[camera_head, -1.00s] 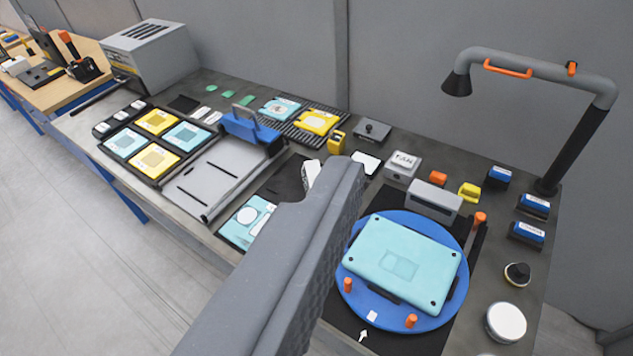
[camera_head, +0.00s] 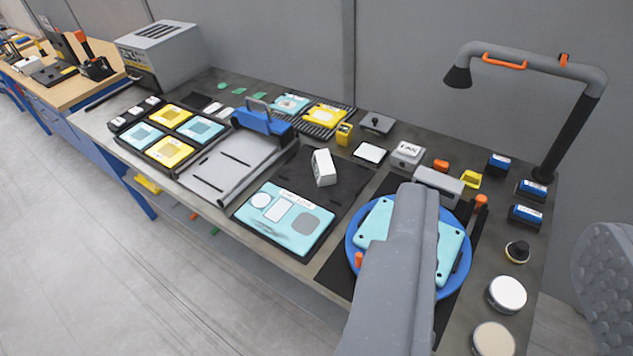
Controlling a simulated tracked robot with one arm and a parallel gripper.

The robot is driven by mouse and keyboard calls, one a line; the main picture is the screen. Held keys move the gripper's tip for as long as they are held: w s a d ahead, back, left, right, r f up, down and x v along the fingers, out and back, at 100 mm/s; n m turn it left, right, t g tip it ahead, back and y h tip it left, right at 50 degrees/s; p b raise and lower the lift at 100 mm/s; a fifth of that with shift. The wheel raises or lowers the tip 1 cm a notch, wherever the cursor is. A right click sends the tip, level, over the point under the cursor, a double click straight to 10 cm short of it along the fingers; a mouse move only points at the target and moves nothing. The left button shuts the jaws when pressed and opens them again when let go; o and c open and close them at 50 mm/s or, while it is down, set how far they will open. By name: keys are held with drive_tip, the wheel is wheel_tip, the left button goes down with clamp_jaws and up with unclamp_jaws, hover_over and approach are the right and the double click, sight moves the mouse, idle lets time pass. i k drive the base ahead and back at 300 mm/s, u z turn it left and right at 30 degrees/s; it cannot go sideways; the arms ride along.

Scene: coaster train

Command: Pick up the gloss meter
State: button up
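A small white boxy device (camera_head: 323,167), which looks like the gloss meter, stands on a black mat (camera_head: 283,178) in the middle of the bench. No label on it can be read. It stands behind a light-blue test card (camera_head: 285,221). My gripper (camera_head: 510,215) shows as two grey fingers wide apart, one in the lower middle and one at the right edge. The device is free of the gripper, to the left of the left finger. That finger covers part of a light-blue panel (camera_head: 376,222) on a blue turntable (camera_head: 352,246).
A grey tray (camera_head: 212,172) with a blue-handled tool (camera_head: 262,120) lies left of the device. A grey block (camera_head: 437,182) stands behind the turntable. A curved lamp arm (camera_head: 535,60) rises at the back right. Round pucks (camera_head: 507,293) line the right side.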

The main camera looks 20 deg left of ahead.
sight(323, 167)
drive_tip(key=k, duration=1)
drive_tip(key=u, duration=0.5)
drive_tip(key=i, duration=0.85)
drive_tip(key=u, duration=0.3)
drive_tip(key=i, duration=1.6)
drive_tip(key=z, duration=0.7)
